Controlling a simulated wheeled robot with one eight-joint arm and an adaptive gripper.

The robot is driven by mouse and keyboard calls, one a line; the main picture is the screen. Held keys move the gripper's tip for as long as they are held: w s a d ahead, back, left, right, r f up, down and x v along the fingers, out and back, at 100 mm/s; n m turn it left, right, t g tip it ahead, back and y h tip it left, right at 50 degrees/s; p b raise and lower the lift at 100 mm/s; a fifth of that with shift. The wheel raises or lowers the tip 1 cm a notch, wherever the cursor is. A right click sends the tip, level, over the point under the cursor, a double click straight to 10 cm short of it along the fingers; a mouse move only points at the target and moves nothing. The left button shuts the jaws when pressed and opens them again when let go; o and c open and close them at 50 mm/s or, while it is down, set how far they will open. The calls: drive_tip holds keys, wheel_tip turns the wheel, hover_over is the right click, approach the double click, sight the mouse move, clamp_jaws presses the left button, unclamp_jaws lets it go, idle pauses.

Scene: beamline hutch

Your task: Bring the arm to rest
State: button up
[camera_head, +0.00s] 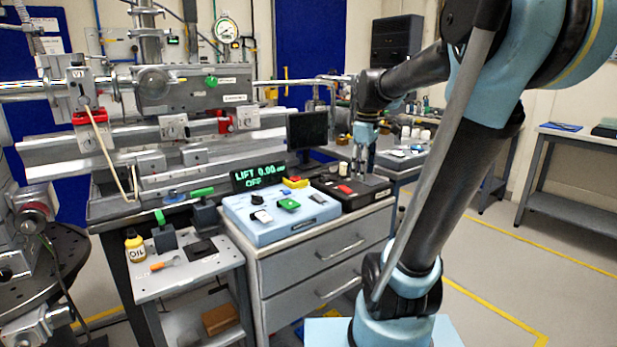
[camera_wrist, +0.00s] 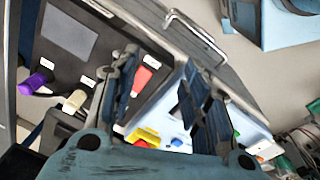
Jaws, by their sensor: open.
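My arm reaches from the right of the head view and bends down over the cabinet.
The blue-white control panel (camera_head: 280,213) with a lift display (camera_head: 259,175) stands beside the black box on the drawer cabinet (camera_head: 322,258). A small monitor (camera_head: 307,131) stands behind. A cart (camera_head: 190,268) holds an oil bottle (camera_head: 135,246).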

drive_tip(key=s+d+f+m+t, duration=0.1)
drive_tip(key=s+d+f+m, duration=0.1)
drive_tip(key=s+f+m, duration=0.9)
drive_tip(key=s+f, duration=0.7)
drive_tip(key=s, duration=0.1)
drive_tip(key=shift+w+f, duration=0.2)
drive_tip(key=shift+w, duration=0.15)
